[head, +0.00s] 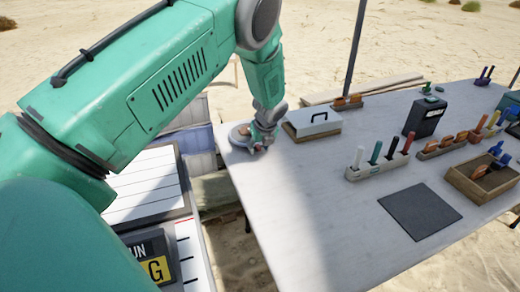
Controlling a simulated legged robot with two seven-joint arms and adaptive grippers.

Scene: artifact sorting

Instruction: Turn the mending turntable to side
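The mending turntable (236,137) is a small round grey disc at the left far corner of the white table. A small reddish-brown piece (243,129) shows on it, partly hidden. My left gripper (255,146) is pointed down at the turntable's right edge, over or against it; I cannot tell whether it touches. Its fingers are small and partly hidden by the wrist, so their opening is unclear. My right gripper is not in the picture.
A white-lidded box with a black handle (314,122) stands close to the right of my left gripper. Further right are a rack of coloured tools (375,171), a black box (425,117), a wooden tray (463,187) and a dark mat (420,211). The near table surface (310,220) is clear.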

